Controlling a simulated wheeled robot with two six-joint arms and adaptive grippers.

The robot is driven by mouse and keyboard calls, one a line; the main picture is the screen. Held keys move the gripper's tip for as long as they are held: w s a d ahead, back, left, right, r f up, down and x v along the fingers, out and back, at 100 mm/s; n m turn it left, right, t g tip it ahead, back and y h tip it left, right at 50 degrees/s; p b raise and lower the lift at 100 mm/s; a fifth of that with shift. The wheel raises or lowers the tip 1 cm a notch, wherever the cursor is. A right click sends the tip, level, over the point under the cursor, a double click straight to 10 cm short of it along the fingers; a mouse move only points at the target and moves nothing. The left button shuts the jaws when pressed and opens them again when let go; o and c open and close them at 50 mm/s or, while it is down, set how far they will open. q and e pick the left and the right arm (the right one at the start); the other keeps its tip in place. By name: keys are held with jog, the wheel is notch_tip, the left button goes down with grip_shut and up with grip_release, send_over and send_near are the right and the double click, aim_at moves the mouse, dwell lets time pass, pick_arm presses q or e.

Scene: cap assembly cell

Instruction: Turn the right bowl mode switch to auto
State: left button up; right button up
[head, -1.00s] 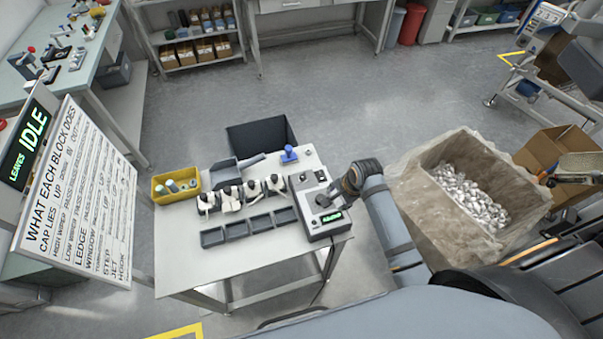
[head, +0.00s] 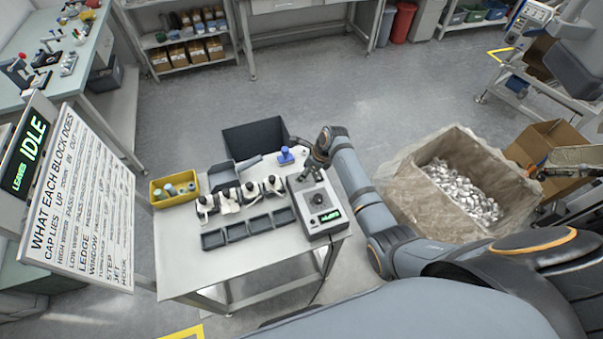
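A grey control box (head: 306,216) with a green lit display (head: 331,216) stands at the right end of the table. A dark round knob (head: 317,199) sits on its face. Small controls sit near its back edge; their labels and settings are too small to read, so I cannot tell which is the right bowl mode switch. My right gripper (head: 307,158) is above the back edge of the box, beyond the knob. Its fingers are too small and dark to show whether they are open. My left gripper is not in view.
A blue part (head: 286,156) stands close left of my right gripper. Several black trays (head: 237,233) and black-and-white fixtures lie left of the box. A yellow bin (head: 160,201) is at the table's left. A large lined crate (head: 400,195) of metal pieces stands right.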

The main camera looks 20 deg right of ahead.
jog(key=shift+x, duration=1.6)
grip_shut()
